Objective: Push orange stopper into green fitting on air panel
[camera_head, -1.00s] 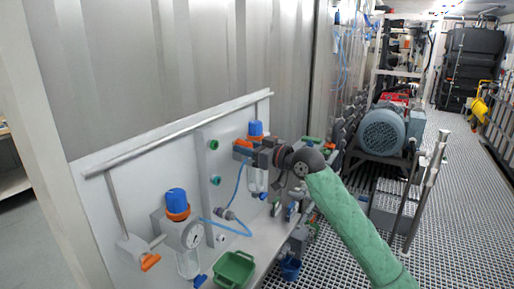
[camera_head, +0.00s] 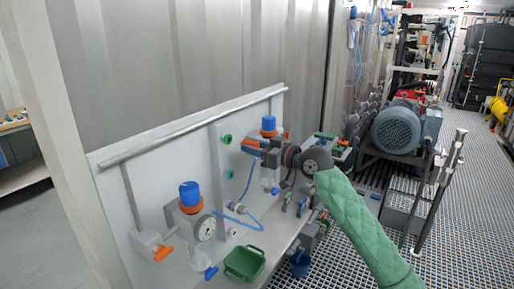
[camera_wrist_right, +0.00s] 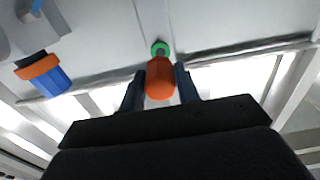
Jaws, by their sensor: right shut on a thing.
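The air panel (camera_head: 150,180) stands at the left in the head view. A green fitting (camera_head: 227,139) sits on its upright grey strip, and a second teal fitting (camera_head: 229,174) sits below it. My right gripper (camera_head: 251,147) is shut on the orange stopper (camera_wrist_right: 159,80), to the right of the upper fitting with a small gap in the head view. In the right wrist view the stopper sits between the fingertips (camera_wrist_right: 159,88), and the green fitting (camera_wrist_right: 160,48) shows just beyond its tip, roughly in line. My left gripper is out of view.
Blue-capped regulators (camera_head: 190,195) with orange rings flank the strip, the far one (camera_head: 268,125) close behind my right gripper. A blue hose (camera_head: 247,215) loops below. A green bin (camera_head: 244,263) sits on the panel's ledge. A pump motor (camera_head: 396,130) stands at the right.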

